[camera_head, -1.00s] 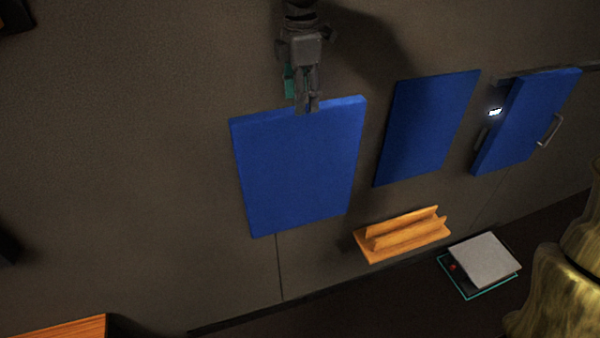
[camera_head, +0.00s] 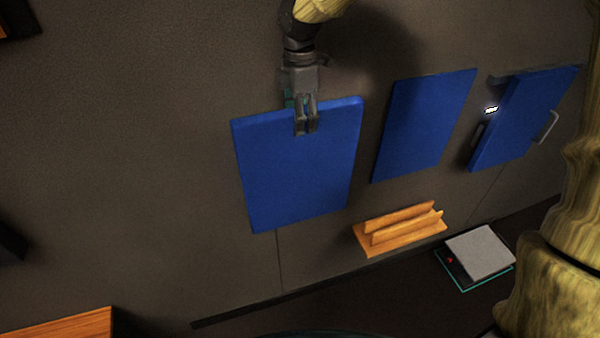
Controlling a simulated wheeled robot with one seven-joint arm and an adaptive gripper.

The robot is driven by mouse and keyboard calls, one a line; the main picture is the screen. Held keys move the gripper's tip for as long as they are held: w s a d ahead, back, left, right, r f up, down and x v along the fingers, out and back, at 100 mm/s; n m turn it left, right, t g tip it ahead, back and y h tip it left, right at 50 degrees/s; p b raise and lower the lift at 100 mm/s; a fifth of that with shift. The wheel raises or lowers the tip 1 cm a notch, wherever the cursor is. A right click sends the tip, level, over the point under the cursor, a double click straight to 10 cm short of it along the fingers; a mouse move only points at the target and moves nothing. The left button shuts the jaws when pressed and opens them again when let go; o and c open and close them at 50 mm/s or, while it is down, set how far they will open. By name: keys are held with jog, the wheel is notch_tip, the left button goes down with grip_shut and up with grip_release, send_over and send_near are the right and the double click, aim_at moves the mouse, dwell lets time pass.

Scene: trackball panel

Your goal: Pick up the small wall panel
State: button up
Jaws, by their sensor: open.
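A blue rectangular wall panel (camera_head: 297,175) is on the dark wall, left of the middle. My gripper (camera_head: 307,130) comes down from above at its top edge, with the fingertips overlapping the panel's upper face. The jaws are open; I cannot tell whether a finger is behind the panel or touching it. A bit of teal (camera_head: 288,98) shows beside the gripper. A second blue panel (camera_head: 424,125) is on the wall to the right. I cannot tell from size alone which panel is the small one.
A blue door-like panel (camera_head: 527,118) with a handle is farther right. An orange wooden holder (camera_head: 402,232) is low on the wall. A grey flat block (camera_head: 481,251) lies on a teal-edged base to its right. An orange wooden surface (camera_head: 65,328) is at lower left.

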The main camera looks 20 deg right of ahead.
jog(key=shift+f, duration=0.15)
jog(key=shift+s, duration=0.15)
grip_shut()
dwell(0.4)
